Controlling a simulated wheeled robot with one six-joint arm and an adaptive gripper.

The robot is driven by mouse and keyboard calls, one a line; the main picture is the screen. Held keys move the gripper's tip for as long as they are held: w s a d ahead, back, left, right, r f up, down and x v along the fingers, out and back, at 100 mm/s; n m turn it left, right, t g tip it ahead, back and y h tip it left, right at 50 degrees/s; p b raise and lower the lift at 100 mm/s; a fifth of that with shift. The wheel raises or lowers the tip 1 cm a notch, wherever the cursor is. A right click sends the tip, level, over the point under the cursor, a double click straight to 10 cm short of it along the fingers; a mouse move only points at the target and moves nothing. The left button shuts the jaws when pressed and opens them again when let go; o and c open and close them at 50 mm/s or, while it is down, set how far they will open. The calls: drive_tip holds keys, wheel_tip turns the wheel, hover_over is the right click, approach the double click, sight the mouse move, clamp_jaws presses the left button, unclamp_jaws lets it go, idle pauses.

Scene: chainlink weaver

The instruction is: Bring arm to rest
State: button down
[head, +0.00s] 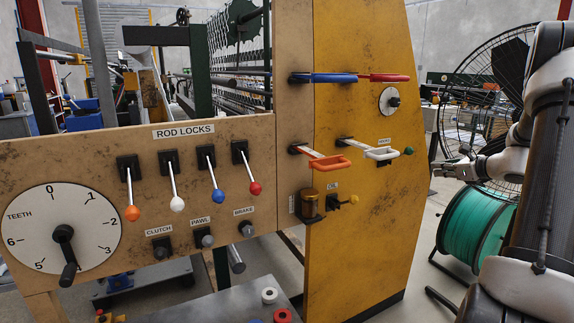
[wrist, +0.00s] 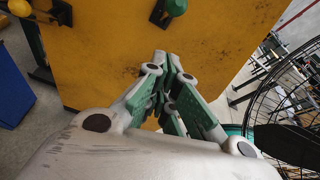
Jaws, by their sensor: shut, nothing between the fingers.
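My gripper (head: 447,170) is at the right in the head view, off the right side of the yellow machine panel (head: 365,215). It is empty, with its fingers together. In the wrist view my gripper (wrist: 168,65) points toward the yellow panel (wrist: 110,45), and its green-lined fingers meet at the tips. A gap shows between my gripper and the panel's right edge in the head view. My arm comes in from the right side of the head view.
Levers with coloured knobs stand under the ROD LOCKS label (head: 183,131). Blue (head: 325,78), red (head: 385,77), orange (head: 325,160) and white (head: 380,153) handles jut from the panel. A green spool (head: 475,225) and a large fan (head: 490,95) stand near my arm.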

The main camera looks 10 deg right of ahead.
drive_tip(key=s+a+f+n+g+y, duration=0.1)
drive_tip(key=s+a+f+n+g, duration=0.25)
drive_tip(key=s+a+n, duration=0.35)
drive_tip(key=s+a+f+n+g, duration=0.2)
drive_tip(key=s+a+n+g, duration=0.15)
drive_tip(key=s, duration=0.65)
drive_tip(key=s+a+r+n+h, duration=0.1)
drive_tip(key=s+a+r+n, duration=0.3)
drive_tip(key=s+a+n, duration=0.1)
drive_tip(key=s+a+r+n+g+h, duration=0.1)
drive_tip(key=s+a+r+n+h, duration=0.1)
drive_tip(key=s+a+r+n, duration=0.3)
drive_tip(key=s+a+r+n+h, duration=0.2)
drive_tip(key=s+a+r+n, duration=0.2)
drive_tip(key=s+n, duration=0.5)
drive_tip(key=shift+s+a+r+g, duration=0.25)
drive_tip(key=shift+s+a+g, duration=0.15)
drive_tip(key=shift+s, duration=0.75)
